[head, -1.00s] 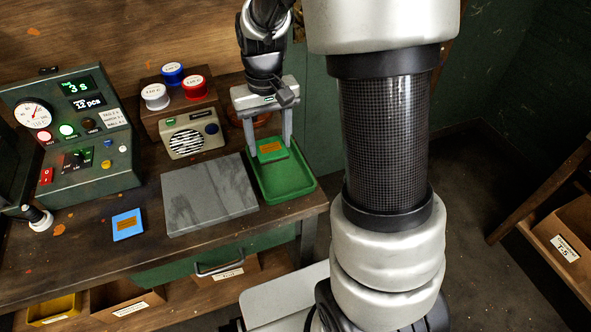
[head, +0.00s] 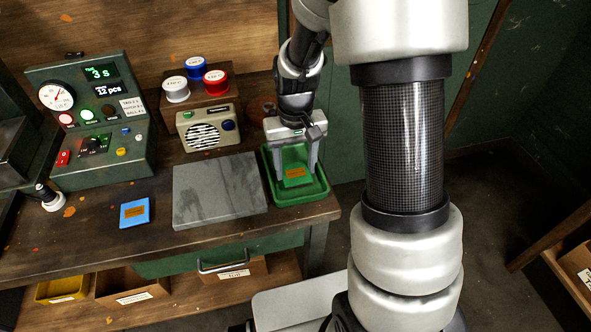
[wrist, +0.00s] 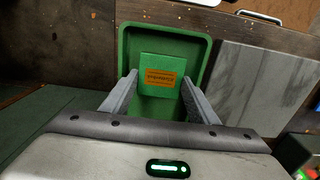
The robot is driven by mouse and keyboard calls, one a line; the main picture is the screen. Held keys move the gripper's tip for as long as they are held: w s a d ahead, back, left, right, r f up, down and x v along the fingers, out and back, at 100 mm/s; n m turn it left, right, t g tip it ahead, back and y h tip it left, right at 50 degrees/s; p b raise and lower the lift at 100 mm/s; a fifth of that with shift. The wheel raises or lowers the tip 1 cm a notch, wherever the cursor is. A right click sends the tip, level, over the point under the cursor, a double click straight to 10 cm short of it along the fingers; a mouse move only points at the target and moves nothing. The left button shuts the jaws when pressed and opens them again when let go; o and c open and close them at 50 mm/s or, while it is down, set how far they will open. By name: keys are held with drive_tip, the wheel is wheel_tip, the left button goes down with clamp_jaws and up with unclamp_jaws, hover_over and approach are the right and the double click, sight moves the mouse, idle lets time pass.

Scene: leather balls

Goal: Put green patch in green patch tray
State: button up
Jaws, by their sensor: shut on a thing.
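The green patch (head: 295,172), a flat square with an orange label, is between the two fingers of my gripper (head: 295,178) in the head view. It also shows in the wrist view (wrist: 158,70), label up. My gripper is shut on the patch. The green tray (head: 303,197) lies at the right end of the bench, and its rim surrounds the patch in both views. The wrist view shows the tray wall (wrist: 126,52) around the patch. I cannot tell whether the patch touches the tray floor.
A grey stone slab (head: 220,190) lies just left of the tray. A blue patch (head: 134,212) lies further left. A beige speaker box (head: 208,127), paint-like pots (head: 215,82) and a control panel (head: 95,120) stand behind. The bench's right edge is close to the tray.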

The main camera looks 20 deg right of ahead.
drive_tip(key=shift+f, duration=0.75)
drive_tip(key=shift+f, duration=0.15)
drive_tip(key=o, duration=1.1)
drive_tip(key=shift+o, duration=0.2)
